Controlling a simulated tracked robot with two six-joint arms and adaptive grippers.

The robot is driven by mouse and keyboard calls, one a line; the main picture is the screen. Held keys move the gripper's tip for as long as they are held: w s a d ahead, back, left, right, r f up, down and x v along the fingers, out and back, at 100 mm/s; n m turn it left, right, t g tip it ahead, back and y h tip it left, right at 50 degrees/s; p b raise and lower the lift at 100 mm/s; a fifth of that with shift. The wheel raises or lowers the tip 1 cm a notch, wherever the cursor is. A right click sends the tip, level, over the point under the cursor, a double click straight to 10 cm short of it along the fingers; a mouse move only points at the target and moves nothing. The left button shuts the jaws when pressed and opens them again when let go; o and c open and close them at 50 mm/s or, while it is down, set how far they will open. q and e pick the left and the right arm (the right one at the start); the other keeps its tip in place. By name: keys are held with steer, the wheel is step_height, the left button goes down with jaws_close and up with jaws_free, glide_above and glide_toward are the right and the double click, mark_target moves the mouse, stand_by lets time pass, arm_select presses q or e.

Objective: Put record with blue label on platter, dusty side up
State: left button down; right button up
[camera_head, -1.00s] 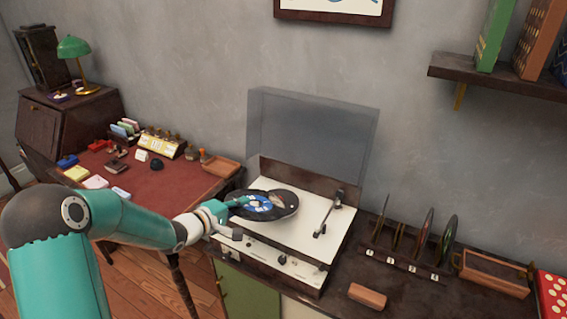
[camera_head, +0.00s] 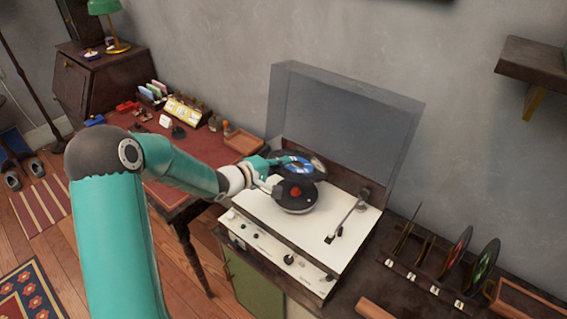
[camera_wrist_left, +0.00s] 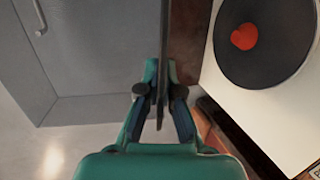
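The record with the blue label (camera_head: 301,167) is in my left gripper (camera_head: 272,174), above the back part of the turntable. Its blue label shows in the head view. In the left wrist view the record (camera_wrist_left: 166,35) is edge-on, a thin dark strip between the fingers. My left gripper (camera_wrist_left: 160,95) is shut on its rim. Below and apart from it, the platter (camera_head: 297,204) is a black disc with a red centre; it also shows in the left wrist view (camera_wrist_left: 275,55). I cannot tell which face is dusty. My right gripper is not in view.
The turntable (camera_head: 262,222) has a raised clear lid (camera_head: 345,115) behind and a tonearm (camera_head: 345,218) at the platter's right. A rack with several upright records (camera_head: 425,270) stands to the right. A desk with small items (camera_head: 185,165) is at the left.

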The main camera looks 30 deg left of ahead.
arm_select(q)
steer(key=shift+f, duration=0.1)
steer(key=shift+s+f+b, duration=0.1)
steer(key=shift+f+b, duration=2.05)
steer(key=shift+f, duration=1.25)
steer(key=shift+p, duration=0.35)
steer(key=c, duration=1.2)
jaws_free()
steer(key=shift+c, duration=0.2)
steer(key=shift+s, duration=0.1)
